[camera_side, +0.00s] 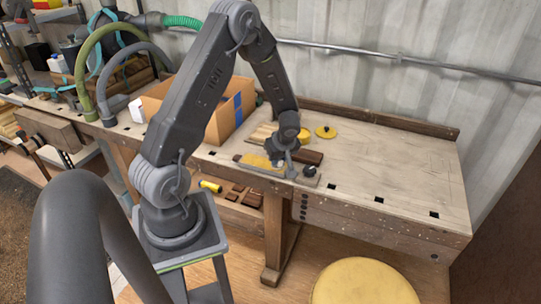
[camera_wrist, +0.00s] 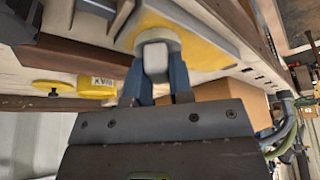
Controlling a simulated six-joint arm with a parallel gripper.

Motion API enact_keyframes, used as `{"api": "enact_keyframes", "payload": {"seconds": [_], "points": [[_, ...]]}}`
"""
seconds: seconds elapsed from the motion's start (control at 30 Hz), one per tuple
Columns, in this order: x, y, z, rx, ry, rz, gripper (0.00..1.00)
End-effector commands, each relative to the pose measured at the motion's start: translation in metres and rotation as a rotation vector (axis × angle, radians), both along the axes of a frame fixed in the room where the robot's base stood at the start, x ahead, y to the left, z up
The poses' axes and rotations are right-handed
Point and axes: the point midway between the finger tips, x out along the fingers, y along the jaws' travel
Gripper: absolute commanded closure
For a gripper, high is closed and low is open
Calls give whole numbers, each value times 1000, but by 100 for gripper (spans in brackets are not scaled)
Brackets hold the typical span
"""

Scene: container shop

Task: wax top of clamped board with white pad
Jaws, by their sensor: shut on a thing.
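The clamped board shows yellow on its top; it lies near the bench's front edge in the side view (camera_side: 256,161) and runs across the upper middle of the wrist view (camera_wrist: 206,52). My gripper (camera_side: 281,160) is low over the board's right part. In the wrist view my gripper (camera_wrist: 156,78) is shut on the pale handle of the white pad (camera_wrist: 158,37). The pad sits at the board's yellow top and appears to touch it. My gripper hides the pad in the side view.
A yellow wax tin (camera_wrist: 97,87) and a yellow lid (camera_side: 326,131) stand behind the board. A dark wood piece (camera_side: 307,156) and a black clamp knob (camera_side: 309,171) are close on the right. A cardboard box (camera_side: 228,112) stands left. The bench's right side is clear.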

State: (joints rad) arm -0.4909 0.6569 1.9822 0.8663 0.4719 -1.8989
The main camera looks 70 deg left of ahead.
Motion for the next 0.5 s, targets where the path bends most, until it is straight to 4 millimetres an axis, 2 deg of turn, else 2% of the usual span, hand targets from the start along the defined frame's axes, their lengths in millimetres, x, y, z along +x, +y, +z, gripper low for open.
{"api": "enact_keyframes", "payload": {"seconds": [0.3,0.37,0.43,0.5], "points": [[21,-21,0,0,1,-2,98],[20,-20,4,1,-1,2,98],[21,-19,23,2,-7,4,98],[20,-20,27,0,-2,2,98]]}}
